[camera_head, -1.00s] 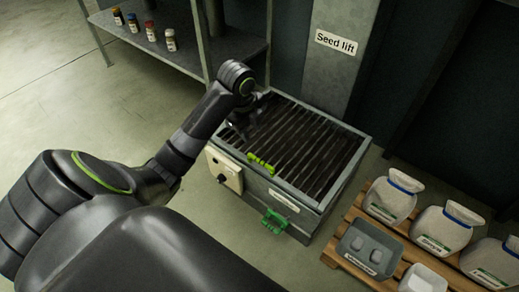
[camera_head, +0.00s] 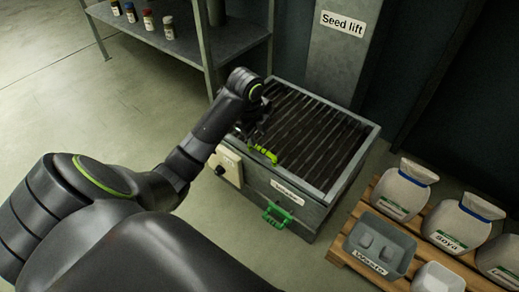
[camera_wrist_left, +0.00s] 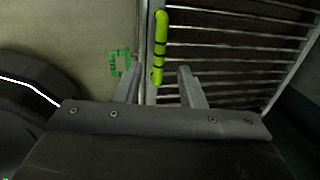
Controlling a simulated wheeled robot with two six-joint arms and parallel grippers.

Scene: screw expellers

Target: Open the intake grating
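The intake grating (camera_head: 318,135) is a panel of dark parallel bars, lying flat in the top of a grey metal box. A yellow-green bar handle (camera_head: 264,155) sits at its near left edge; it also shows in the left wrist view (camera_wrist_left: 160,42). My left gripper (camera_head: 252,138) is over the left edge of the grating, close to the handle. In the left wrist view the two fingers (camera_wrist_left: 158,72) are apart, and the handle's lower end appears between their tips. I cannot tell how far below them it lies. My right gripper is not in view.
A green handle (camera_head: 278,214) and a pale control box with a dark knob (camera_head: 226,167) are on the box's sides. A pallet (camera_head: 347,260) with sacks and a grey bin (camera_head: 378,249) stands at right. A metal shelf (camera_head: 232,38) with several jars stands behind. The Seed lift column (camera_head: 340,60) rises behind the grating.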

